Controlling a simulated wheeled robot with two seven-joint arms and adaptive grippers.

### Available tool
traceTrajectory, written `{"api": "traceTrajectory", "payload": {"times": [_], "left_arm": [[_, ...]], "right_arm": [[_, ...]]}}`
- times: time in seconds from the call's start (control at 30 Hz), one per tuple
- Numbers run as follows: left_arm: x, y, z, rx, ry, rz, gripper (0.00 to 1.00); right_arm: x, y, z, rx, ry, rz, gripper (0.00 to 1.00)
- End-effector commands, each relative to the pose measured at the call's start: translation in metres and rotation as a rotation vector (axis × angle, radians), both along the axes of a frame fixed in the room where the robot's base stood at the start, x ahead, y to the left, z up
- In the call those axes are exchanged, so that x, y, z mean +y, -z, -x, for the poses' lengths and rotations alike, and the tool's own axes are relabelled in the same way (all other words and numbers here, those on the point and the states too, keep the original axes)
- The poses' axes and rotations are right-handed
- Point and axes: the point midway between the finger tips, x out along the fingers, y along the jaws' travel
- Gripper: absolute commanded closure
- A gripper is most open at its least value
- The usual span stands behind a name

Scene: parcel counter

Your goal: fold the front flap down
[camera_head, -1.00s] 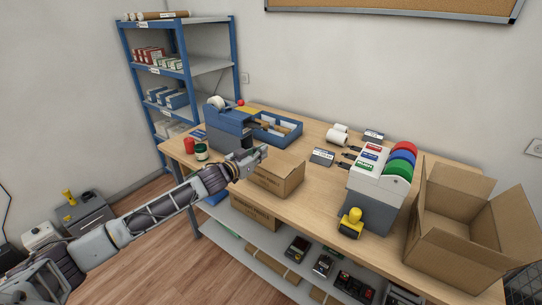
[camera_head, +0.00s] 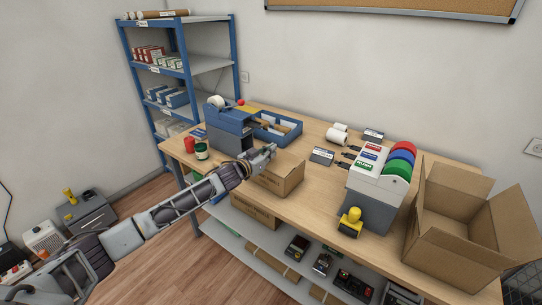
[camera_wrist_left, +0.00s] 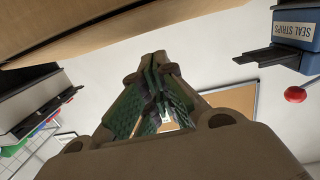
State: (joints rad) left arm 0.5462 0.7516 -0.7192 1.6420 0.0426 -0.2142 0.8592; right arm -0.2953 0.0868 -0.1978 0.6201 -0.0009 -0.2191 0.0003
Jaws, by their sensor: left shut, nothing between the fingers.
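A small brown cardboard box (camera_head: 284,184) stands at the front edge of the table, near its middle. My left gripper (camera_head: 270,150) is over the top of this box, coming from the left, and is shut with nothing in it. The gripper and wrist cover the box's left and upper part, so I cannot tell how the front flap lies. In the left wrist view the shut fingers (camera_wrist_left: 158,62) point up the picture, and a brown cardboard panel (camera_wrist_left: 110,30) spans the top left, close to the camera. I cannot tell whether they touch. My right gripper is not in view.
A blue-grey dispenser (camera_head: 232,128) and blue tray (camera_head: 283,122) stand behind the box. A label dispenser with coloured rolls (camera_head: 380,180) and a large open carton (camera_head: 455,240) stand to the right. The wood surface (camera_head: 316,182) right of the box is clear.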

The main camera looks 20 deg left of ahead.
Motion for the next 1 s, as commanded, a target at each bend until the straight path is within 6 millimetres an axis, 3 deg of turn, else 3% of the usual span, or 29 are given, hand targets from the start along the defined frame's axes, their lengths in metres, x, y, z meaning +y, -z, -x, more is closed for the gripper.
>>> {"api": "traceTrajectory", "payload": {"times": [0.27, 0.7, 1.0], "left_arm": [[-0.001, 0.017, -0.002, 0.001, -0.001, -0.001, 1.00], [-0.001, 0.017, -0.002, 0.001, 0.000, -0.001, 1.00], [-0.002, 0.017, -0.003, 0.024, 0.000, -0.008, 1.00]], "right_arm": [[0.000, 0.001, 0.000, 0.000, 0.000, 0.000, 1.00], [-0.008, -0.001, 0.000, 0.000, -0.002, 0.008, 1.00], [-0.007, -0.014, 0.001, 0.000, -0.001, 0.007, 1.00]]}}
